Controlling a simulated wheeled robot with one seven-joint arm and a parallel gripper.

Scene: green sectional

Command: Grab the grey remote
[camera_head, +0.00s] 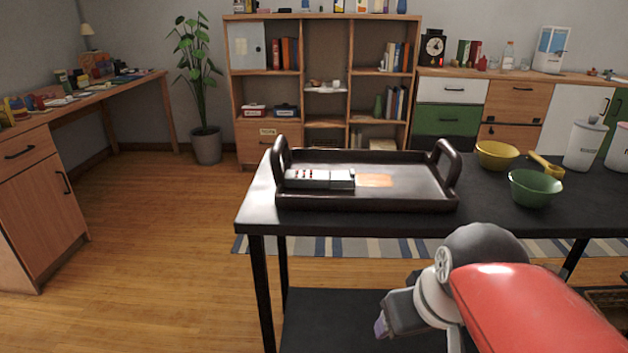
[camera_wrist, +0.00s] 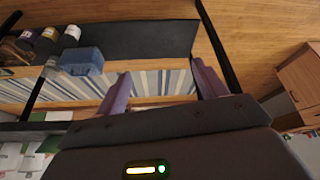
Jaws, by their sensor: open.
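The grey remote (camera_head: 320,178) lies in the black tray (camera_head: 366,208) on the dark table, toward the tray's left side. It is a flat grey block with small red marks on its left part. My gripper (camera_head: 382,325) is below and in front of the table top, lower than the tray and well apart from the remote. In the wrist view its two purple fingers (camera_wrist: 163,88) stand wide apart with nothing between them. The remote does not show in the wrist view.
The tray has raised handles (camera_head: 446,165) at both ends. A yellow bowl (camera_head: 496,154), a green bowl (camera_head: 535,187) and a white canister (camera_head: 585,145) stand to its right. The dark table's front edge (camera_head: 350,228) lies between my gripper and the tray. Wooden floor is clear at left.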

